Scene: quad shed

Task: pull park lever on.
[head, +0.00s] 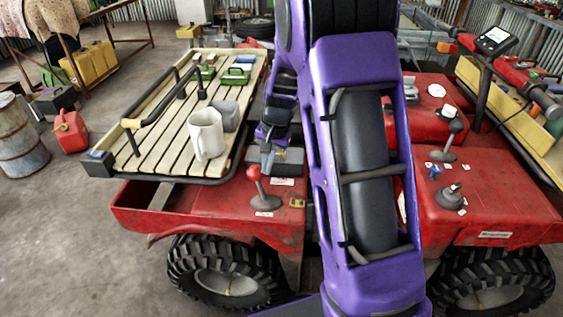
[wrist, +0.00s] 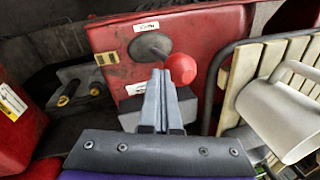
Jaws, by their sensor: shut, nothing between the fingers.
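A lever with a round red knob (head: 254,173) stands on a dark round base on the red fender, left of my arm in the head view. In the wrist view its red knob (wrist: 182,69) is just right of my fingertips, and its base (wrist: 150,46) is beyond them. Labels sit near the base; I cannot read them surely, so I cannot tell if this is the park lever. My gripper (wrist: 158,75) is shut and empty, its fingers close to the knob; contact cannot be told.
A grey block (wrist: 186,105) lies beneath my fingers. A slatted rack (head: 160,115) with a pale mug (head: 206,134) is beside the lever. On the right fender are a black-knobbed lever (head: 449,135), a blue control (head: 434,172) and a grey stick (head: 452,197).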

